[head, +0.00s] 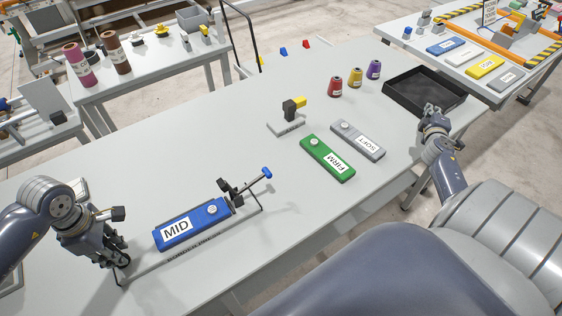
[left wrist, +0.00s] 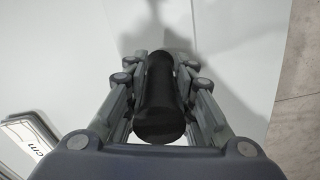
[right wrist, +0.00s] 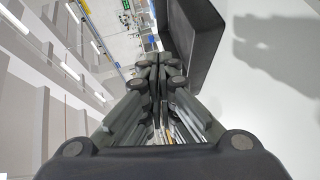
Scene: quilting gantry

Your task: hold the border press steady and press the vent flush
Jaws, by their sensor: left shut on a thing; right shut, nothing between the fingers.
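The border press is a low grey base (head: 150,264) at the front left of the table, with thin legs and a dark clamp with a blue-tipped lever (head: 266,173) at its right end. A blue block marked MID (head: 192,224) lies on it. A pale round button, perhaps the vent (head: 212,210), sits on the block's right part; whether it stands proud is too small to tell. My left gripper (head: 122,262) is shut on a black cylindrical grip (left wrist: 160,105) at the press's left end. My right gripper (head: 432,112) is shut and empty by the black tray.
The black tray (head: 408,105) stands at the table's right. A green FIRM block (head: 322,153) and a grey SOFT block (head: 350,134) lie mid-table. Behind them are a small black-and-yellow device (head: 290,108) and red (head: 335,88), yellow (head: 355,77) and purple (head: 374,69) spools.

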